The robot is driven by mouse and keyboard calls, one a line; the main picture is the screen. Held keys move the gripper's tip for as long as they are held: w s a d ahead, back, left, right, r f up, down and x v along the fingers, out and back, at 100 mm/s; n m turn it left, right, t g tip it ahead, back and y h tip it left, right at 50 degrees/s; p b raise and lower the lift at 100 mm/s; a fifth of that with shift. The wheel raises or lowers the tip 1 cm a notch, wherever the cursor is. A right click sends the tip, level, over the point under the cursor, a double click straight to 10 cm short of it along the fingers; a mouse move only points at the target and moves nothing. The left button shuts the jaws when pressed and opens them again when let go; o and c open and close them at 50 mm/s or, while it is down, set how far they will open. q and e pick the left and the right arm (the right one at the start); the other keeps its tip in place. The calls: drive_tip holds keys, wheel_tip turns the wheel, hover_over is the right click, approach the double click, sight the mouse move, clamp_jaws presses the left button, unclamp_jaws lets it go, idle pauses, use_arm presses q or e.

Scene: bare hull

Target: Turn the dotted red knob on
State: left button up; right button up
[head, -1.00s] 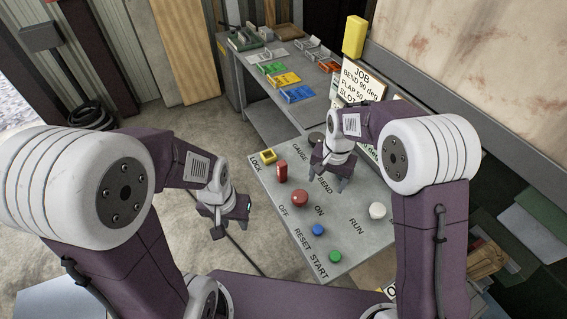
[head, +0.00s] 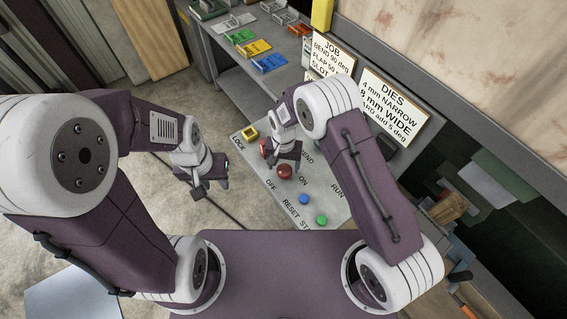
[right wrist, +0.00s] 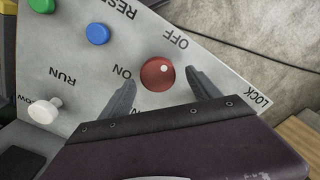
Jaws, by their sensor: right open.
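The red knob (head: 285,171) is on the grey control panel (head: 325,204), near the ON and OFF labels. In the right wrist view the round red knob (right wrist: 156,76) shows a white dot on its side toward OFF. My right gripper (head: 285,158) is over the panel just behind the knob. In the right wrist view my right gripper (right wrist: 161,82) has its fingers apart, one on each side of the knob in the picture. I cannot tell whether they touch it. My left gripper (head: 212,186) is left of the panel, fingers apart and empty.
The panel also has a yellow control (head: 250,133), a blue button (head: 304,200), a green button (head: 322,219) and a white knob (right wrist: 45,110). Another red control (head: 264,149) is partly hidden behind my right gripper. A workbench (head: 225,56) with coloured trays stands behind.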

drive_tip(key=shift+s+d+f, duration=0.25)
drive_tip(key=shift+f, duration=0.4)
use_arm(q)
drive_tip(key=shift+s+d+r, duration=0.25)
drive_tip(key=shift+s+r, duration=0.05)
drive_tip(key=shift+r, duration=0.15)
drive_tip(key=shift+a, duration=0.1)
use_arm(e)
drive_tip(key=shift+w+a, duration=0.1)
drive_tip(key=shift+c, duration=0.3)
drive_tip(key=c, duration=1.3)
use_arm(q)
drive_tip(key=shift+w+f, duration=0.15)
